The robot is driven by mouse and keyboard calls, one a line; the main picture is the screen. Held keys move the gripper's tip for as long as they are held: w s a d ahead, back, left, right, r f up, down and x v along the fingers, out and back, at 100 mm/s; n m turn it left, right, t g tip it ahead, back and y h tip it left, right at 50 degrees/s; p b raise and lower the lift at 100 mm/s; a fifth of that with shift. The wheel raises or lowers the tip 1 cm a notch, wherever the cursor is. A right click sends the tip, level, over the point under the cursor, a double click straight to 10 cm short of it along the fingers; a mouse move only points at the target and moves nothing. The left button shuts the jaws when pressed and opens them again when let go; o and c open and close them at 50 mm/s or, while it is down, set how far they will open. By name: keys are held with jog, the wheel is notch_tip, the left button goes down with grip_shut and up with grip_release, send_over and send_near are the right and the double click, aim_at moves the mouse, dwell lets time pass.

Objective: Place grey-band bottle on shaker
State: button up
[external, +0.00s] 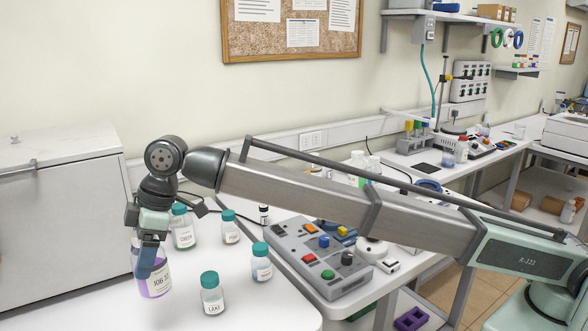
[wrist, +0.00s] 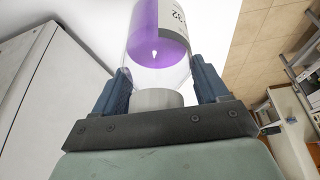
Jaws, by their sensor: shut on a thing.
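My gripper (external: 149,262) is shut on a clear bottle (external: 155,284) with purple liquid and a white label, at the left of the near white table. In the wrist view, my gripper (wrist: 158,78) has one finger on each side of the bottle (wrist: 155,45), and its grey cap (wrist: 157,98) lies between them. I take this as the grey-band bottle; the band itself is not clear. The bottle looks near or just above the tabletop; contact cannot be told. I cannot surely tell which device is the shaker.
Several teal-capped bottles, including one at the front (external: 212,296) and one further right (external: 261,264), stand close by. A grey control box (external: 318,262) with coloured knobs is on the table's right. A white cabinet (external: 60,215) stands at left. My arm hides part of the bench.

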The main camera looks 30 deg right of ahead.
notch_tip(320, 180, down, 11)
jog(key=shift+f, duration=0.1)
jog(key=o, duration=1.5)
jog(key=shift+o, duration=0.2)
jog(key=v, duration=1.2)
